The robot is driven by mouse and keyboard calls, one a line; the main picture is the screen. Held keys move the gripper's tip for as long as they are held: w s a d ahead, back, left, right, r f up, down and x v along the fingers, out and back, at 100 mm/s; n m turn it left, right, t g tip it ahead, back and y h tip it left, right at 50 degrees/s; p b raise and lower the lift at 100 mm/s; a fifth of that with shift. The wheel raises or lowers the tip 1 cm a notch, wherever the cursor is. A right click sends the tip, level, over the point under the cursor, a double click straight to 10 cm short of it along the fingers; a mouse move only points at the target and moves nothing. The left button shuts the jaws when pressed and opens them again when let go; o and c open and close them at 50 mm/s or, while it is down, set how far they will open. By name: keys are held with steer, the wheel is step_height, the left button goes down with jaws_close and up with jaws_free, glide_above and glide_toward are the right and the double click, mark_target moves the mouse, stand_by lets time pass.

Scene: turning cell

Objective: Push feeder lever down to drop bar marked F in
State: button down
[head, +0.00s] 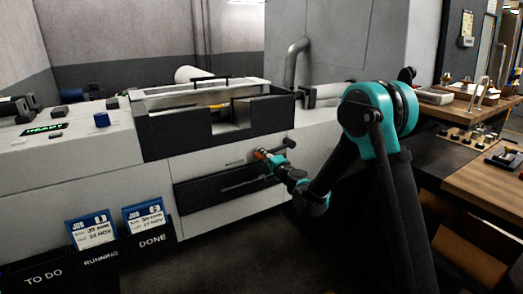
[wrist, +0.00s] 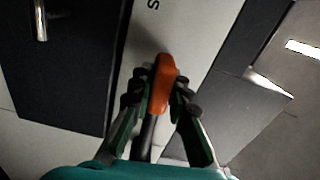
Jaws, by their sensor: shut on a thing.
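The feeder lever (wrist: 160,88) has an orange knob on a dark shaft and shows in the wrist view. My gripper (wrist: 163,82) is shut on the orange knob, with one finger on each side. In the head view my gripper (head: 270,158) reaches the front of the machine, and a bit of orange shows at its tip. I cannot make out a bar marked F in either view.
The pale machine (head: 225,215) has a dark-framed opening (head: 180,135) on top. Job cards stand in the "RUNNING" and "DONE" racks (head: 150,243) at the lower left. A wooden bench (head: 490,172) with small parts stands at the right.

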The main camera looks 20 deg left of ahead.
steer(key=shift+w+d+f+n, duration=0.1)
steer(key=shift+f+n, duration=0.8)
steer(key=shift+f, duration=0.25)
